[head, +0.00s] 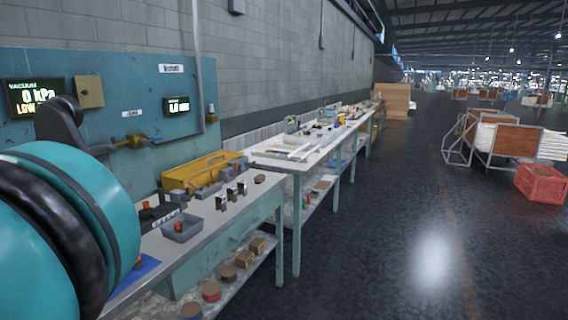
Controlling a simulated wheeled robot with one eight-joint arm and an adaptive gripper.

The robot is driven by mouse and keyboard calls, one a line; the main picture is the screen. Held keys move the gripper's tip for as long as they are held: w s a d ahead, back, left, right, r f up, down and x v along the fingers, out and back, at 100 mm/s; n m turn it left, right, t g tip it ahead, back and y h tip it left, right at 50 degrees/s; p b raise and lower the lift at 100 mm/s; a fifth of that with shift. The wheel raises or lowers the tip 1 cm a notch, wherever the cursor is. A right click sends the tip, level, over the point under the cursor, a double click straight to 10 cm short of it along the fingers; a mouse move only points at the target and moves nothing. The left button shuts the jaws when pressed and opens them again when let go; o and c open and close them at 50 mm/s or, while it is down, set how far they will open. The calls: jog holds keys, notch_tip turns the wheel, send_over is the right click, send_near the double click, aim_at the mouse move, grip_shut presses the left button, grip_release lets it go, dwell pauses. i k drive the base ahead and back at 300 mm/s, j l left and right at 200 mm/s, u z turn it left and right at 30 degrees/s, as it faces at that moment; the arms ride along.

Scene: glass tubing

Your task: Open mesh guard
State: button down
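I cannot make out a mesh guard in the head view. My gripper is not in view, so its position relative to the guard does not show. A large teal and black rounded part, very close to the camera, hides the lower left of the view and the near end of the bench.
A workbench (213,238) runs along the left with a yellow toolbox (193,172) and a grey bin (181,231). A teal panel (150,92) with gauges stands behind it. More benches continue beyond. Open floor (400,230) lies right, with a red crate (540,184) and carts.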

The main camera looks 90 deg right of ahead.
aim_at(191, 170)
jog(key=z, duration=0.45)
jog(key=k+z, duration=0.1)
jog(key=z, duration=0.75)
jog(key=l+z, duration=0.1)
jog(key=z, duration=0.3)
jog(key=j+z, duration=1)
jog(key=i+l+u, duration=0.1)
jog(key=l, duration=0.25)
jog(key=i+l+u, duration=0.15)
jog(key=i+l, duration=0.15)
jog(key=i+l+u, duration=0.1)
jog(key=l, duration=0.45)
jog(key=i, duration=0.05)
